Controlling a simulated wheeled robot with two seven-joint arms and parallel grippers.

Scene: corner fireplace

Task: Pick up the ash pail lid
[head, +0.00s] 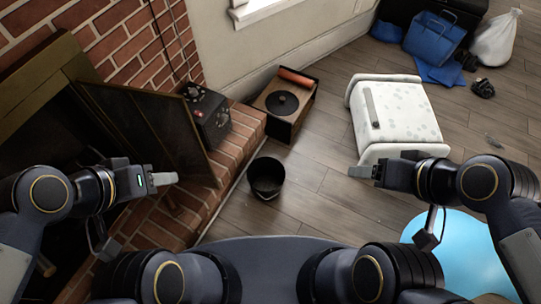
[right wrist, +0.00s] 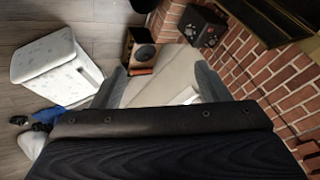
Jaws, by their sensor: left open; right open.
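A black round disc with a small knob, which looks like the ash pail lid (head: 282,103), lies flat on a wooden box (head: 287,128). The black ash pail (head: 266,177) stands open on the floor in front of the box, near the brick hearth. My left gripper (head: 165,179) is empty and left of the pail, over the hearth side. My right gripper (head: 360,172) is empty and right of the pail, before the white chest. In the right wrist view its two fingers (right wrist: 160,70) stand apart, and the disc (right wrist: 146,54) shows on the box.
A reddish roll (head: 297,77) lies on the box behind the disc. A black device (head: 208,115) sits on the hearth (head: 240,139). An open fireplace door (head: 160,129) juts out at left. A white chest (head: 401,110) stands right; a light blue round thing (head: 462,255) is near right.

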